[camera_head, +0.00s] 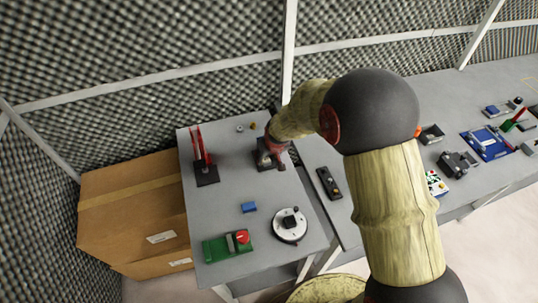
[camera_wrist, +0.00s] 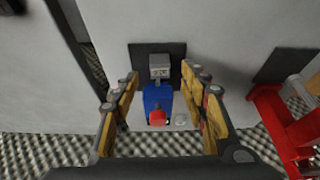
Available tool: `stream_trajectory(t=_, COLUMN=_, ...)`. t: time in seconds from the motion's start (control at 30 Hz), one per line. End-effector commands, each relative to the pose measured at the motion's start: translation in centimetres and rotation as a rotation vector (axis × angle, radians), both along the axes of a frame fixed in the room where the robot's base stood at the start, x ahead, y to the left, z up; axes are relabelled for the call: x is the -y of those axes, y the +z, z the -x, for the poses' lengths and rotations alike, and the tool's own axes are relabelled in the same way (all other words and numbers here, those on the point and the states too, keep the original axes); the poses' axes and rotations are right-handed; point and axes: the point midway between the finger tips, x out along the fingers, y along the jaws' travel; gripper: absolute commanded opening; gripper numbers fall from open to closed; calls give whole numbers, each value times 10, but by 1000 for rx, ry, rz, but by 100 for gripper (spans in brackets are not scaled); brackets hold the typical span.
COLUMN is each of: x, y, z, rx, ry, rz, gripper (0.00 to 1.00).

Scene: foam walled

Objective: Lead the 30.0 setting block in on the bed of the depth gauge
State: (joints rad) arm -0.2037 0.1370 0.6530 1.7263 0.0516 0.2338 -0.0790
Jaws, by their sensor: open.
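My gripper (camera_wrist: 160,92) is open, its two yellow-sided fingers apart on either side of a blue body with a red end (camera_wrist: 157,103). This body and a grey block-like part (camera_wrist: 159,66) are over a black base plate (camera_wrist: 143,50); I take this to be the depth gauge. In the head view the gauge's black base (camera_head: 265,162) is partly hidden by my gripper (camera_head: 270,155). Nothing is clearly clamped. A small blue block (camera_head: 249,207) lies alone nearer the front of the table. No 30.0 marking is readable, so I cannot tell which piece is the setting block.
A black-based stand with red uprights (camera_head: 205,168) is left of my gripper. A green fixture with a red knob (camera_head: 228,245) and a round white dial (camera_head: 290,225) stand in front. Small round pieces (camera_head: 246,127) lie behind. A second table (camera_head: 390,165) holds more items.

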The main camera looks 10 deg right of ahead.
Motion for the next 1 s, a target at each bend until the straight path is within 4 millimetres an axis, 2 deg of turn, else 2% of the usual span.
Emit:
stream_trajectory(t=0.1, x=-2, y=-18, z=-6, rx=-1, ry=0, rz=0, gripper=44)
stream_trajectory(t=0.27, x=-3, y=-30, z=-12, rx=-1, ry=0, rz=0, gripper=44)
stream_trajectory(t=0.67, x=-3, y=-34, z=-14, rx=1, ry=0, rz=0, gripper=44)
stream_trajectory(t=1.0, x=-3, y=-34, z=-14, rx=1, ry=0, rz=0, gripper=25)
